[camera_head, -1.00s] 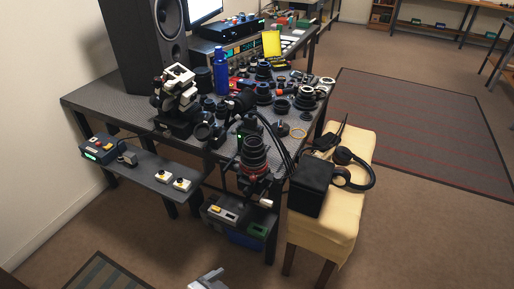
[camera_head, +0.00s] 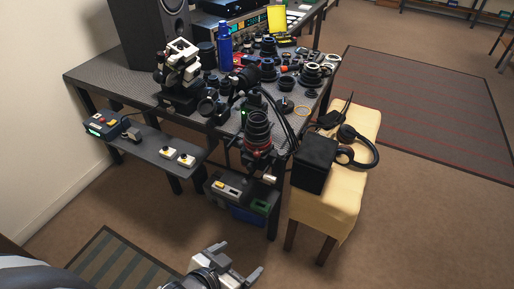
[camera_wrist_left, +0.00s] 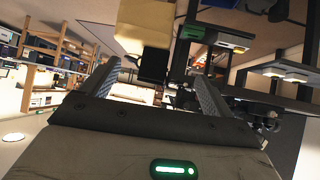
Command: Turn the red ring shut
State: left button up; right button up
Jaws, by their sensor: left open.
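A black lens (camera_head: 257,127) stands upright on a mount at the front edge of the bench. The red ring (camera_head: 258,149) goes around its lower part. My left gripper (camera_head: 240,259) is low in the head view, below and in front of the lens, well apart from it. Its fingers are spread with nothing between them. In the left wrist view the open fingers (camera_wrist_left: 152,90) show at both sides. A small reddish patch shows past the right finger there, but I cannot tell whether it is the ring. My right gripper is not in view.
A yellow stool (camera_head: 325,210) with a black box (camera_head: 314,163) and headphones (camera_head: 358,146) stands right of the lens. Cables hang beside the lens. A low shelf (camera_head: 155,152) with switch boxes juts out at left.

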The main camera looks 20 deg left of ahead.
pick_arm(q)
jog(key=shift+c, duration=0.4)
